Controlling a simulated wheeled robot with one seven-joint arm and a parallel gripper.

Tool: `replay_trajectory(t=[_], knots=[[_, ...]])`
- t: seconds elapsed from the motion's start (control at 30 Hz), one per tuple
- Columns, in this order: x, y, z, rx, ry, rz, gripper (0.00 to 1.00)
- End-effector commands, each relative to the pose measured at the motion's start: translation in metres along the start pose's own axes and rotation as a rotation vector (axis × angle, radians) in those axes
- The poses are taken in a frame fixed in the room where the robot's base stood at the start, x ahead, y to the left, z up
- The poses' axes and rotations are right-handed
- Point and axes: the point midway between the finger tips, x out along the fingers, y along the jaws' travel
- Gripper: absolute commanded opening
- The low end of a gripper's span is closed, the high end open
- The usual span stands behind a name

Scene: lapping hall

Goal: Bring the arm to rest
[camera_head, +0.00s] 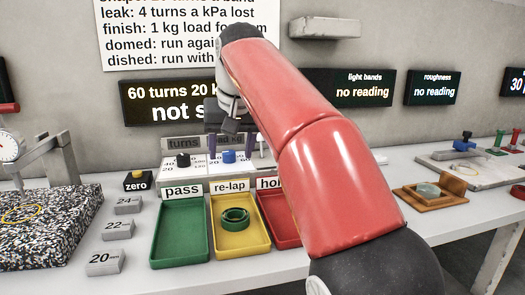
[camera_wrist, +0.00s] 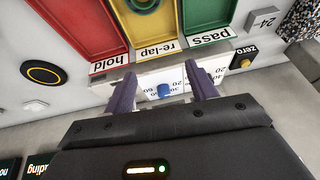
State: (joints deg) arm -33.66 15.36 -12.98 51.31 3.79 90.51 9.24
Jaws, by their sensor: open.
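My arm reaches forward over the bench in the head view, its red links covering the middle of the picture. My gripper (camera_head: 235,143) hangs over the dial panel behind the trays, partly hidden by the arm. In the wrist view my gripper (camera_wrist: 160,90) shows two purple fingers spread apart, with nothing held between them. Past the gap between the fingers is a blue knob (camera_wrist: 164,90) on the white dial panel; whether the fingers touch anything there I cannot tell. The blue knob also shows in the head view (camera_head: 229,156).
Green pass tray (camera_head: 180,232), yellow re-lap tray (camera_head: 225,247) holding a green ring (camera_head: 235,217), and red hold tray (camera_head: 277,215) stand in front. Gauge blocks (camera_head: 105,262), a zero button (camera_head: 137,181) and a speckled granite plate (camera_head: 50,240) lie left. A wooden holder (camera_head: 431,197) stands right.

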Motion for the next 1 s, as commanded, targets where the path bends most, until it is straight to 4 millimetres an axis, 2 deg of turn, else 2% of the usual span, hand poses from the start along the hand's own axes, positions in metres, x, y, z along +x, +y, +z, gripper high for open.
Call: replay_trajectory(t=[0.03, 0.17, 0.3, 0.43, 0.6, 0.8, 0.9, 1.0], knots=[[-0.004, 0.017, 0.009, 0.020, 0.003, -0.001, 0.57], [-0.009, 0.060, 0.041, 0.066, 0.017, -0.002, 0.57], [-0.006, 0.102, 0.096, 0.111, 0.036, 0.008, 0.57], [0.006, 0.129, 0.157, 0.141, 0.056, 0.031, 0.57], [0.034, 0.150, 0.242, 0.169, 0.080, 0.075, 0.57], [0.073, 0.161, 0.324, 0.189, 0.098, 0.133, 0.57], [0.087, 0.163, 0.349, 0.193, 0.101, 0.153, 0.57], [0.095, 0.164, 0.361, 0.195, 0.103, 0.164, 0.57]])
